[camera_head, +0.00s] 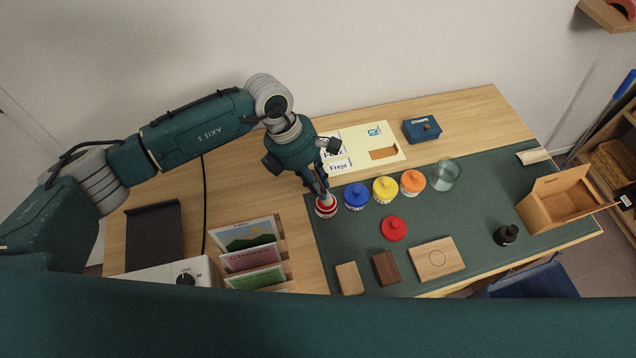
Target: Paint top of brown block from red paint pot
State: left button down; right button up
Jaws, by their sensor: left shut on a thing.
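The red paint pot (326,210) stands open near the left edge of the green mat, at the left end of a row of pots. My left gripper (325,194) is right above it, pointing down. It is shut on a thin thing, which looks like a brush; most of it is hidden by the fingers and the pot. I cannot tell whether its tip touches the paint. The brown block (386,268) lies near the mat's front edge, to the right of a pale wooden block (349,278). Its top looks plain brown. A red lid (394,228) lies behind it. My right gripper is out of view.
Blue (356,197), yellow (385,190) and orange (412,182) pots and a glass jar (446,175) stand right of the red pot. A wooden board (437,258) lies right of the brown block. A dark bottle (506,235) and open box (558,201) are farther right.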

aim_at(318, 177)
pick_arm(q)
jog(key=shift+s+f+b, duration=0.1)
jog(key=shift+f+b, duration=0.05)
jog(key=shift+b, duration=0.2)
dwell(1.3)
jog(key=shift+r+p, duration=0.65)
jog(key=shift+r, duration=0.6)
jog(key=shift+r+p, duration=1)
jog(key=shift+r, duration=1.35)
